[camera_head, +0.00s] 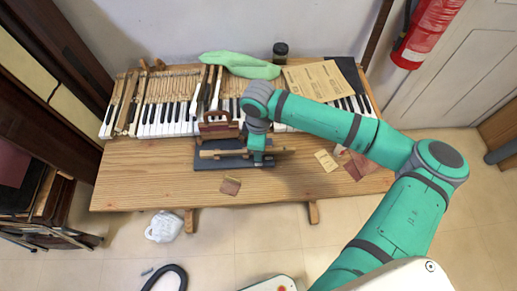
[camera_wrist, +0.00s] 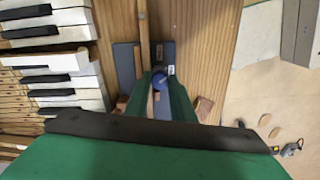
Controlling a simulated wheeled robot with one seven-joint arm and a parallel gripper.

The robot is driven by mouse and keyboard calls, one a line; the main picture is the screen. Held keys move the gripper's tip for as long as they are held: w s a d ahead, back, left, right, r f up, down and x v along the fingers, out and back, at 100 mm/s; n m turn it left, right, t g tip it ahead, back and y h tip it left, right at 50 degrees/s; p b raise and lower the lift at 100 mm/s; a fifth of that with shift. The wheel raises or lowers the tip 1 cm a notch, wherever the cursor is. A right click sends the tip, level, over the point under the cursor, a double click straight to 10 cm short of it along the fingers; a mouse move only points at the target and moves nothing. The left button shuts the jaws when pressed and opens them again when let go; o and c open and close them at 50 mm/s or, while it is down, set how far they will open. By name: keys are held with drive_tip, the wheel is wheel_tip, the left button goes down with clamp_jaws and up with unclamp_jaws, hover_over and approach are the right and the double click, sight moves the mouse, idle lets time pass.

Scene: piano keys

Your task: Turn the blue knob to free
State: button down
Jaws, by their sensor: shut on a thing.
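The blue knob (camera_wrist: 160,82) shows in the wrist view between the two green fingers of my gripper (camera_wrist: 162,92), which is shut on it. A dark grey base plate (camera_wrist: 125,62) lies under the knob on the wooden table. Small pale labels (camera_wrist: 171,70) sit beside the knob; their writing is too small to read. In the head view my gripper (camera_head: 258,158) points down at the right part of the dark plate (camera_head: 205,163), and the knob is hidden there. A wooden bar (camera_wrist: 143,25) runs over the plate, close to the knob.
A row of piano keys (camera_head: 165,120) lies along the back of the table (camera_head: 130,180). A reddish wooden block (camera_head: 218,128) stands behind the plate. A green bag-like object (camera_head: 238,66), a dark jar (camera_head: 280,50) and papers (camera_head: 315,80) lie behind. The table's front left is bare.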

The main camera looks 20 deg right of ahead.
drive_tip(key=m, duration=0.4)
drive_tip(key=shift+m, duration=1.5)
drive_tip(key=c, duration=1.5)
unclamp_jaws()
drive_tip(key=shift+r, duration=0.25)
wheel_tip(320, 180, up, 10)
drive_tip(key=shift+r, duration=0.15)
drive_tip(key=shift+w+a, duration=0.1)
